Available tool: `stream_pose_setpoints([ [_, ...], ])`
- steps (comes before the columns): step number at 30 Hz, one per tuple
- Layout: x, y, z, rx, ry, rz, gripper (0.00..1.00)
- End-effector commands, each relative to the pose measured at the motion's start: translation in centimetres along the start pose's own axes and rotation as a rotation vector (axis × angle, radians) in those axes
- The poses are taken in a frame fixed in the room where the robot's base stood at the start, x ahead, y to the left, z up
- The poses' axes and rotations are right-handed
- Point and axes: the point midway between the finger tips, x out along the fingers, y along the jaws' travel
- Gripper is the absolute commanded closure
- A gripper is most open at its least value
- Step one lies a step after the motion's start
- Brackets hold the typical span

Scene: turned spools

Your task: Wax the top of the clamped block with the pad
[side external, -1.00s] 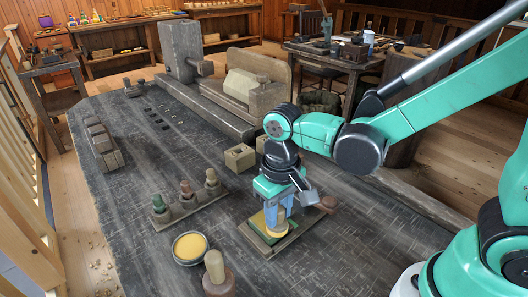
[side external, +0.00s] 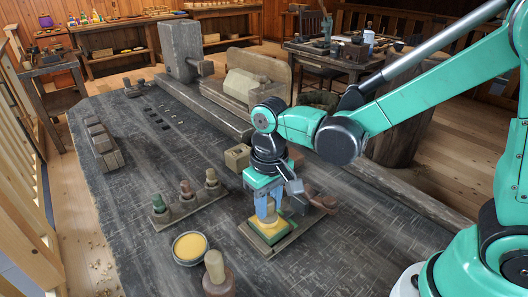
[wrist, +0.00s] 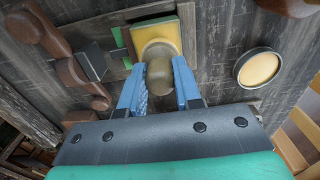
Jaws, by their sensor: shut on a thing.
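My gripper (side external: 268,205) is shut on the wooden handle of the pad (wrist: 159,74). In the wrist view the handle is upright between the blue fingers, above a pale round foot. The foot is over the clamped block (wrist: 169,30), which has a yellow top and green edges; whether they touch is hard to tell. The block sits on a wooden board (side external: 262,250) and also shows in the side view (side external: 272,233). Brown clamp parts (wrist: 72,76) with a dark jaw (wrist: 94,62) are beside the block. The pad's underside is hidden.
A round tin of yellow wax (side external: 189,247) is left of the board, with a wooden-knobbed item (side external: 216,275) in front. A rack of several coloured knobs (side external: 187,200) stands behind the tin. A small wooden box (side external: 237,158) is behind the gripper.

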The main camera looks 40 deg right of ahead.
Motion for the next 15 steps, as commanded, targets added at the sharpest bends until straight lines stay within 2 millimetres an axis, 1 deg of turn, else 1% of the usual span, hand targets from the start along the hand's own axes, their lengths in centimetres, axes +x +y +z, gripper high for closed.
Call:
stream_pose_setpoints([
  [3,0.0,0.0,1.1,0.0,0.0,0.0,1.0],
  [12,-0.1,0.0,3.7,0.0,0.0,0.0,1.0],
  [14,-1.0,0.0,3.6,0.001,0.0,0.0,1.0],
  [15,-2.0,0.0,3.7,0.001,0.0,0.0,1.0],
])
